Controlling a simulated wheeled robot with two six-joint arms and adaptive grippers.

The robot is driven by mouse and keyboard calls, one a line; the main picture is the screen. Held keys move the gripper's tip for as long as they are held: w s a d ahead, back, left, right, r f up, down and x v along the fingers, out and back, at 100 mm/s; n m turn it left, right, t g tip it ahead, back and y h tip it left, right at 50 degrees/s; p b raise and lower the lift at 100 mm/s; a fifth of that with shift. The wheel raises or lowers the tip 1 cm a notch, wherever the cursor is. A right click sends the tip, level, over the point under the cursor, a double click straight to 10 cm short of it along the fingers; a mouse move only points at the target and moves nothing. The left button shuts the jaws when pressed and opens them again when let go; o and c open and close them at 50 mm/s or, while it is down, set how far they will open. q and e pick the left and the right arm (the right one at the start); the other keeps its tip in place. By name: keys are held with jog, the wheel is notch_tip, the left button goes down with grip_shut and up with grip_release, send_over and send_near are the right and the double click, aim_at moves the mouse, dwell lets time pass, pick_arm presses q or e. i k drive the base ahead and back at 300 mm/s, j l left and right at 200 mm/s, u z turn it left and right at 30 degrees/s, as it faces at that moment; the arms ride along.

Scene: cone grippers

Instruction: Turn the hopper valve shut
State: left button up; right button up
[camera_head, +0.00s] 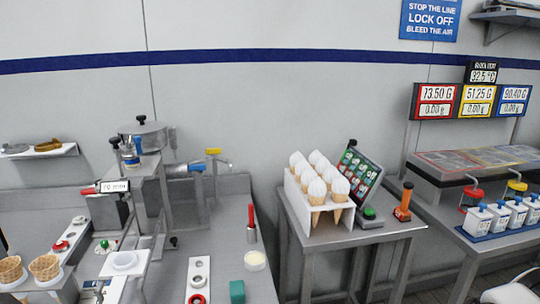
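A grey metal hopper (143,135) with a lid and black knob stands on a frame at the left bench. A blue handle (184,168) sits on the pipework to its right, lying roughly level. A yellow handle (213,152) tops a post a little further right, also roughly level. I cannot tell which of these is the hopper valve, nor whether either is open or shut. Neither gripper can be made out. A pale curved shape at the bottom right edge is too cut off to identify.
A red-handled tool (251,224) and a green block (237,291) are on the bench. A white rack (318,220) of cones stands on the middle table. Dispenser bottles (477,220) stand right.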

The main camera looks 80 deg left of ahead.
aim_at(197, 168)
jog(key=i+j+u, duration=0.15)
jog(key=i+u, duration=0.15)
jog(key=u, duration=0.15)
jog(key=i+u, duration=0.7)
jog(key=u, duration=0.15)
jog(key=i+l+u, duration=0.2)
jog(key=u, duration=0.25)
jog(key=i+l+u, duration=0.45)
jog(key=k+j, duration=0.1)
